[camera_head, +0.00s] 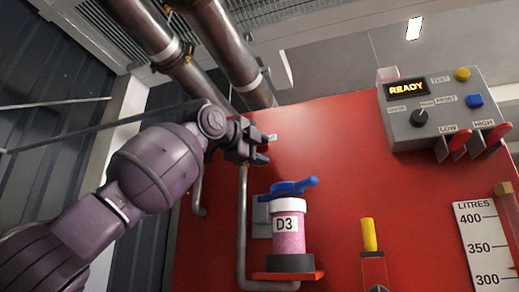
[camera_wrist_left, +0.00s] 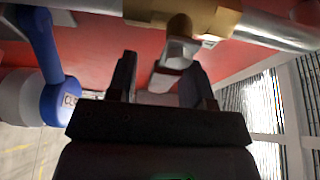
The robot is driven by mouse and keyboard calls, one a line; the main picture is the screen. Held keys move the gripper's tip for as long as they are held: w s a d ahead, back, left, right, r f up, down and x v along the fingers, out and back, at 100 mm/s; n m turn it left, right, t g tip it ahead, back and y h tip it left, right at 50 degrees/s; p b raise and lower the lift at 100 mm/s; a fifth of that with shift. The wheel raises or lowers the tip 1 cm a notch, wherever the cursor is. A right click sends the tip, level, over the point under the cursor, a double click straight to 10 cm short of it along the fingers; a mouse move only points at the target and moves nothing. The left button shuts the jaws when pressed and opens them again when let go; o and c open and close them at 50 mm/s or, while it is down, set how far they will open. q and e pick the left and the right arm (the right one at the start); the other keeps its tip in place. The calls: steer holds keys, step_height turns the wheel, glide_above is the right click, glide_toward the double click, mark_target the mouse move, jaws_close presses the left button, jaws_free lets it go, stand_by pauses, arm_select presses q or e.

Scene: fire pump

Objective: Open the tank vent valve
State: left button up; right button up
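My left gripper (camera_head: 264,149) is in front of the upper left of the red tank (camera_head: 340,165), by the top of a thin grey pipe (camera_head: 243,225). In the left wrist view its two dark fingers (camera_wrist_left: 162,85) are apart. A pale grey piece (camera_wrist_left: 178,52) on a brass fitting (camera_wrist_left: 205,15) shows just beyond and between the fingertips; I cannot tell whether they touch it. The tank vent valve carries no readable label, so I cannot tell for sure that this is it. My right gripper is not in view.
A yellow-handled lever (camera_head: 369,235), a control box reading READY (camera_head: 412,118) and a litre scale (camera_head: 484,245) are further right. Large pipes (camera_head: 225,45) run above.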

arm_select(q)
jaws_close()
steer(key=f+m, duration=0.1)
steer(key=m+y, duration=0.1)
steer(key=m, duration=0.1)
steer(key=shift+a+f+g, duration=0.1)
steer(key=shift+f+g, duration=0.25)
steer(key=shift+g, duration=0.05)
steer(key=shift+w+a+f+m+g+y, duration=0.1)
steer(key=shift+a+f+m+g+y, duration=0.2)
steer(key=shift+m, duration=0.45)
steer(key=shift+f+m+g+y, duration=0.1)
steer(key=shift+f+m+y, duration=0.3)
steer(key=shift+m, duration=0.35)
steer(key=shift+o, duration=0.3)
jaws_free()
